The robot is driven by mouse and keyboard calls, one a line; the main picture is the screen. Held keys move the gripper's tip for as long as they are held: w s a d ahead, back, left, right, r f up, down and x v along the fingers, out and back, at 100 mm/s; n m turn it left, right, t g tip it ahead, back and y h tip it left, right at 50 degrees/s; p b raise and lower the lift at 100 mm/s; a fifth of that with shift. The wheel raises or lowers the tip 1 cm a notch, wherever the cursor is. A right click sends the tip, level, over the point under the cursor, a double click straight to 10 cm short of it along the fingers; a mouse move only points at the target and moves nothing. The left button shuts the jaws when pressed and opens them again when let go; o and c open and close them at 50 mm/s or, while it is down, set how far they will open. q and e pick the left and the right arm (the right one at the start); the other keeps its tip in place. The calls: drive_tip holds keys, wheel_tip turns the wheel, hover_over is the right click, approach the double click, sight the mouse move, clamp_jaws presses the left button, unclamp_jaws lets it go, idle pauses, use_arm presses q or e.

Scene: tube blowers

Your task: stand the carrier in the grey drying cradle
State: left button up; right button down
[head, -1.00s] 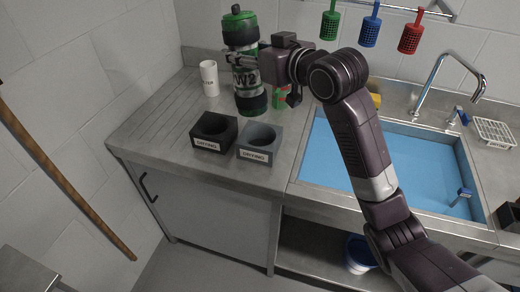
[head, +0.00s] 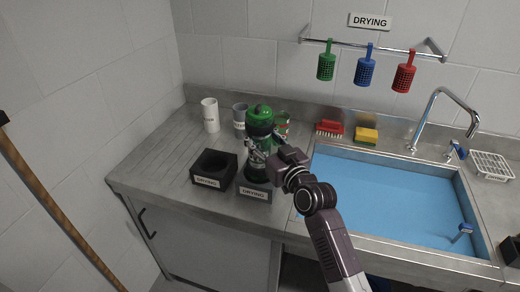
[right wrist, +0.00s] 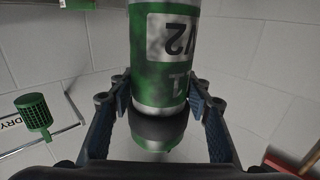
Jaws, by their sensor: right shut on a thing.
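The carrier is a green and black cylinder (head: 258,125) with a green cap. It is upright over the grey drying cradle (head: 254,193), its lower end at the cradle's opening. I cannot tell whether it is inside or just above, as it hides the opening. My right gripper (head: 270,152) is shut on the carrier, coming from the right. In the right wrist view the carrier (right wrist: 165,60) is between the two fingers, its white "2" label upside down. My left gripper is not in view.
A black drying cradle (head: 213,169) is just left of the grey one. A white cup (head: 210,114), a grey cup (head: 240,113) and a green and red can (head: 282,124) stand behind. The sink (head: 390,195) is on the right. The drainboard's left side is clear.

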drive_tip(key=shift+f, duration=2.5)
drive_tip(key=shift+f+b, duration=0.2)
drive_tip(key=shift+b, duration=0.1)
drive_tip(key=c, duration=1)
unclamp_jaws()
drive_tip(key=shift+c, duration=0.2)
drive_tip(key=shift+s+r, duration=0.15)
drive_tip(key=b+v, duration=0.1)
drive_tip(key=v, duration=1)
drive_tip(key=shift+s+d, duration=0.2)
drive_tip(key=shift+s, duration=0.15)
